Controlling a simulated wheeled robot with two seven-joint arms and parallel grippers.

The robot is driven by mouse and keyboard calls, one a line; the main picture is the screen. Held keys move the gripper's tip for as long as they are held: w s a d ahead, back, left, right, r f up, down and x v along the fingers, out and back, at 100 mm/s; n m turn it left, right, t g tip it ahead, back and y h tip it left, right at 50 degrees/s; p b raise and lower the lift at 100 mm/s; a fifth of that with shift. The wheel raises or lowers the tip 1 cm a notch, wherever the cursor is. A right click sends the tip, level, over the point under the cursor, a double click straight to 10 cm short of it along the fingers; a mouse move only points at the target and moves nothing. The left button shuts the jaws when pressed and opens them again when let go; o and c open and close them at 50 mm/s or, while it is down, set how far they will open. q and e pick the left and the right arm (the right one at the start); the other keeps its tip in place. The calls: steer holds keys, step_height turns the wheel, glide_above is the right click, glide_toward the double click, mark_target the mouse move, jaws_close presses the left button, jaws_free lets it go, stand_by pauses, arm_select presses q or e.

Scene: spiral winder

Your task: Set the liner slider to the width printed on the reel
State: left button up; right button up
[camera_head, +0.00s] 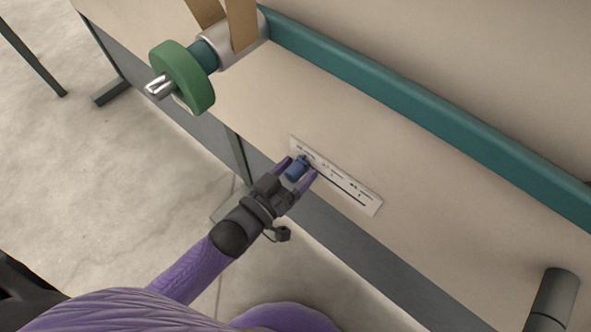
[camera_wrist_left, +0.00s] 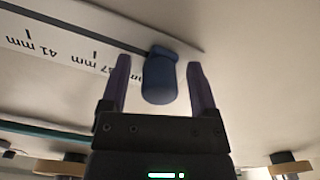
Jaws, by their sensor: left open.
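The liner slider is a blue knob (camera_head: 297,171) at the left end of a dark slot in a white scale plate (camera_head: 358,198). My left gripper (camera_head: 302,167) is open, one purple finger on each side of the knob. In the left wrist view the knob (camera_wrist_left: 160,78) stands between the fingers (camera_wrist_left: 159,72), with a gap on both sides. The plate (camera_wrist_left: 30,30) there shows upside-down labels, 41 mm and one ending in 7 mm; another is partly hidden by a finger. No printed width on a reel is readable. My right gripper is not in view.
A green disc (camera_head: 194,72) sits on a shaft beside a silver roller (camera_head: 232,48) with brown strips. A teal bar (camera_head: 420,108) runs along the beige panel. A dark cylinder (camera_head: 553,300) stands at lower right. The panel around the plate is clear.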

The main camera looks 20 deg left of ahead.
mark_target(357, 201)
arm_select(q)
steer(key=c, duration=0.3)
jaws_close()
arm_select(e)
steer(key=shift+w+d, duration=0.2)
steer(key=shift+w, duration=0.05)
arm_select(q)
steer(key=shift+s+d+r, duration=0.1)
steer(key=shift+d, duration=0.15)
steer(key=d, duration=0.2)
steer(key=s+d+p, duration=0.1)
steer(key=d, duration=0.1)
steer(key=s+d, duration=0.1)
steer(key=d, duration=0.1)
steer(key=shift+s+d+r+p, duration=0.1)
steer(key=shift+s+d+p, duration=0.1)
steer(key=shift+d+p, duration=0.15)
steer(key=d, duration=0.1)
steer(key=s+d, duration=0.1)
steer(key=d, duration=0.2)
steer(key=shift+s, duration=0.25)
steer(key=shift+s+d, duration=0.1)
steer(key=shift+d, duration=0.1)
steer(key=shift+f, duration=0.2)
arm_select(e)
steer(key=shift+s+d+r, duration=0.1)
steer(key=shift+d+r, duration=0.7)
